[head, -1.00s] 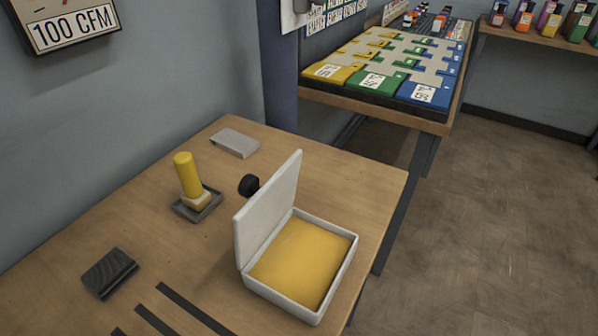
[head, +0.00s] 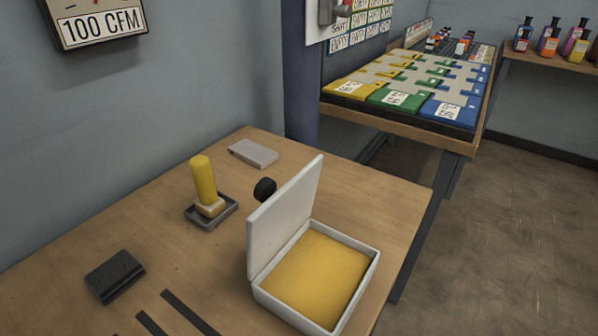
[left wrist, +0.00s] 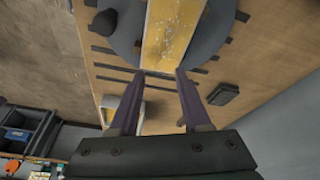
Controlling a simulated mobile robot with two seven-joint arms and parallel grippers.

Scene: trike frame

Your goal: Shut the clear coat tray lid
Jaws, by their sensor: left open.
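The clear coat tray (head: 370,268) is a white box with a yellow-orange fill, near the right edge of the wooden table in the head view. Its white lid (head: 284,218) stands open, nearly upright along the tray's left side. A black round knob (head: 265,189) shows behind the lid; it seems to be on the lid's outer face. My left gripper (left wrist: 160,74) is open and empty in the left wrist view, above the table. A white-and-yellow thing, probably the tray (left wrist: 136,117), is partly hidden behind its left finger. The head view shows neither gripper.
A yellow-handled tool stands in a grey dish (head: 229,211) left of the lid. A grey block (head: 253,153) and a black block (head: 115,276) lie on the table (head: 190,262). A yellow panel (left wrist: 172,30) is at the wrist view's top.

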